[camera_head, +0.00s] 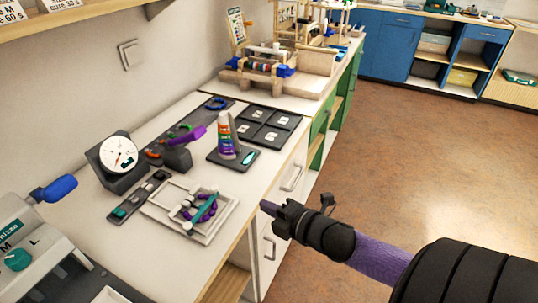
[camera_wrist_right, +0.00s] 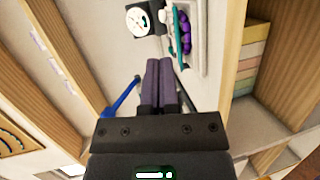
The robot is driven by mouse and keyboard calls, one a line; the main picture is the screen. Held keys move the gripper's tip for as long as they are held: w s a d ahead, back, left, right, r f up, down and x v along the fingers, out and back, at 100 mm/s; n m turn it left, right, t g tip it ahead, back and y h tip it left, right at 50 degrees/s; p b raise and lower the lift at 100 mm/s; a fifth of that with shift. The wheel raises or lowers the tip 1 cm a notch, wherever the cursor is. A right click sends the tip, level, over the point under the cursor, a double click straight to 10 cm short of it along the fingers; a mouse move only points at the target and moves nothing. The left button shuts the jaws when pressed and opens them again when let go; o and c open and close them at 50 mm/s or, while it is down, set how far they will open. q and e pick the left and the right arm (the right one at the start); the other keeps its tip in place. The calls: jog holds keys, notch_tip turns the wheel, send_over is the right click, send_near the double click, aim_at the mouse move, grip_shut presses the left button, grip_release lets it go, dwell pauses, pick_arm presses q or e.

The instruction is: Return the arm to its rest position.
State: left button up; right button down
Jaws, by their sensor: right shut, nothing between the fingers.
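My right arm comes in from the lower right in the head view, with a purple section and black joints. My right gripper (camera_head: 268,207) is at the counter's front edge, to the right of the white bead tray (camera_head: 222,227). In the right wrist view its two fingers (camera_wrist_right: 166,66) lie together, shut and empty. The bead tray holds purple beads (camera_head: 186,210) and a teal tool (camera_head: 203,208). In the right wrist view the purple beads (camera_wrist_right: 184,32) show just beyond the fingertips. My left gripper is in neither view.
On the white counter (camera_head: 168,271) stand a round dial (camera_head: 118,153), a bottle (camera_head: 227,137) on a dark mat, a compartment tray (camera_head: 266,128) and a machine with a blue handle (camera_head: 58,189). Drawers (camera_head: 291,178) line the front. Open floor (camera_head: 410,150) lies right.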

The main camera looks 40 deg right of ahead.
jog(key=s+f+m+g+h, duration=0.1)
jog(key=s+f+m+g, duration=0.3)
jog(key=f, duration=0.4)
jog(key=s+d+f+m+g+h, duration=0.1)
jog(key=s+f+m, duration=0.2)
jog(key=s+f, duration=0.4)
jog(key=s+f+m+g+h, duration=0.2)
jog(key=s+f+m+g, duration=0.15)
jog(key=f, duration=0.55)
jog(key=s+a+f+m+g, duration=0.3)
jog(key=s+a+f, duration=0.1)
jog(key=s, duration=0.6)
jog(key=s+a+f+m+g+y, duration=0.1)
jog(key=s+a+f+m+g, duration=0.2)
jog(key=s, duration=0.7)
jog(key=a+f, duration=0.2)
jog(key=a, duration=0.1)
jog(key=shift+a+f, duration=0.2)
jog(key=shift+f, duration=0.1)
jog(key=shift+m+g, duration=0.25)
